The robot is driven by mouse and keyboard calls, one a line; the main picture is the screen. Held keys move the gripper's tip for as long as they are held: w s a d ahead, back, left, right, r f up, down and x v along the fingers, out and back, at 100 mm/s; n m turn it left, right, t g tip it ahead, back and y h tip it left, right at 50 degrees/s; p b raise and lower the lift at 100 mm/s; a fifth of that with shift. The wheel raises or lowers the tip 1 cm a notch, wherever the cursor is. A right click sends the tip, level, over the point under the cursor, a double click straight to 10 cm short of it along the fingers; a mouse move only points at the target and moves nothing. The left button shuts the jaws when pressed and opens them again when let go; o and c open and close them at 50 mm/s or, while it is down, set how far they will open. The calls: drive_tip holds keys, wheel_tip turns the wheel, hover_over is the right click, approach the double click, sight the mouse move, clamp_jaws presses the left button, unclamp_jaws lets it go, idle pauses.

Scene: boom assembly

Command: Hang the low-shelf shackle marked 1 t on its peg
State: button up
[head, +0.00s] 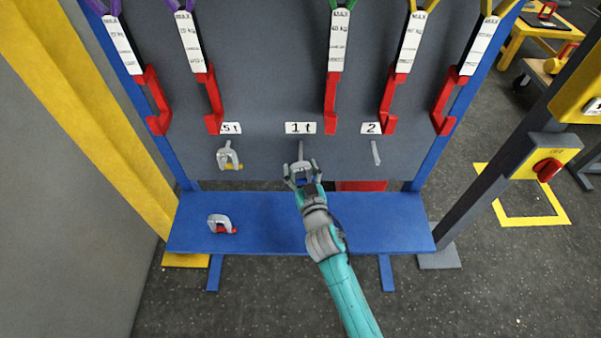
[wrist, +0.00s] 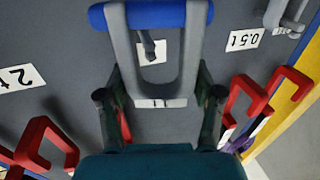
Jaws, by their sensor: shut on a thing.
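My gripper (head: 303,181) is shut on a grey shackle with a blue pin, in front of the board below the 1 t label (head: 300,128). In the wrist view my gripper's fingers (wrist: 161,95) hold the shackle (wrist: 117,45) by both sides of its bow, with the blue pin at the far end. Dark marks on the bow are too small to read surely. The 1 t peg (head: 300,149) stands out just above the gripper. In the wrist view the peg (wrist: 149,46) shows through the shackle's opening; whether it passes through I cannot tell.
A shackle with a yellow pin (head: 229,158) hangs on the left peg. A shackle with a red pin (head: 221,224) lies on the blue low shelf (head: 270,225). The 2 t peg (head: 375,153) is bare. Several red hooks (head: 331,105) hang above the labels.

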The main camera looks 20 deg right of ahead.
sight(301, 154)
drive_tip(key=shift+w+d+f, duration=0.1)
drive_tip(key=shift+w+d, duration=0.2)
drive_tip(key=shift+w, duration=0.65)
drive_tip(key=shift+w+d+r, duration=0.1)
drive_tip(key=shift+w+d, duration=0.25)
drive_tip(key=shift+w, duration=0.55)
drive_tip(key=shift+w+d+f, duration=0.1)
drive_tip(key=shift+w+d, duration=0.2)
drive_tip(key=shift+w, duration=0.65)
drive_tip(key=shift+w+d+f, duration=0.15)
drive_tip(key=shift+w+f, duration=0.45)
drive_tip(key=shift+f, duration=0.2)
drive_tip(key=shift+f, duration=0.1)
drive_tip(key=o, duration=1.6)
drive_tip(key=s, duration=1.2)
drive_tip(key=shift+a, duration=0.3)
